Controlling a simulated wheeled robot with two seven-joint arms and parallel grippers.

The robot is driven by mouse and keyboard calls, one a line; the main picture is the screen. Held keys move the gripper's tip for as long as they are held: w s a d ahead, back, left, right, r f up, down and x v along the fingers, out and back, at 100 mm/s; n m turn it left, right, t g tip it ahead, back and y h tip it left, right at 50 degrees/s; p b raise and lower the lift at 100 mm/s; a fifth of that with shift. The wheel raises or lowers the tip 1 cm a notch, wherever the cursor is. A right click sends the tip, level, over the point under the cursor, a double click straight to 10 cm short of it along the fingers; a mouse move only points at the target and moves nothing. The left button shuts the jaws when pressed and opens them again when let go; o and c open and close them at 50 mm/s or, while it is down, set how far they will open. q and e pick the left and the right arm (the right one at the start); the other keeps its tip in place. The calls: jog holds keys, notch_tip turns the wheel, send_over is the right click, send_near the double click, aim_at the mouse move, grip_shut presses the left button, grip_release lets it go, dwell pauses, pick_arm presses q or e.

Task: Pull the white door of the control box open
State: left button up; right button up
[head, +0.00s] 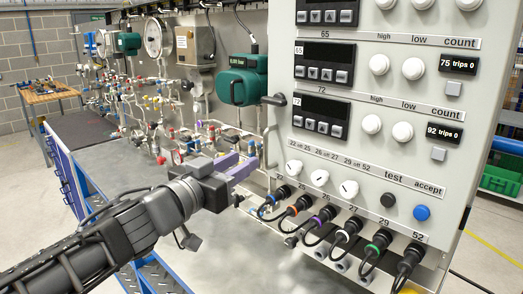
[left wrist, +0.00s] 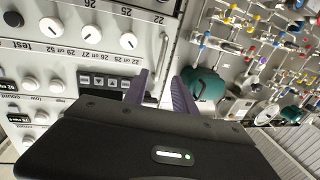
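The white door (head: 370,60) of the control box fills the right of the head view, with displays, knobs and a row of plugged cables; it looks shut. A thin upright bar handle (head: 266,140) with a dark upper mount runs along its left edge. The handle also shows in the left wrist view (left wrist: 162,50). My left gripper (head: 247,174) has purple fingers and is open beside the handle's lower part. In the left wrist view the fingers (left wrist: 160,80) stand apart, with the handle beyond the gap; I see no clear contact. My right gripper is not in view.
A panel of pipes, valves and gauges (head: 153,38) stands behind and left of the box, with a green gauge (head: 243,87) close to the handle. A grey bench top (head: 110,150) lies below. Green crates (head: 500,178) are at the far right.

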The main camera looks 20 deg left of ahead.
pick_arm(q)
jog(key=w+d+b, duration=0.1)
jog(key=w+b, duration=0.2)
jog(key=w, duration=0.4)
jog(key=shift+w+b, duration=0.35)
jog(key=shift+c, duration=0.4)
grip_shut()
dwell(0.9)
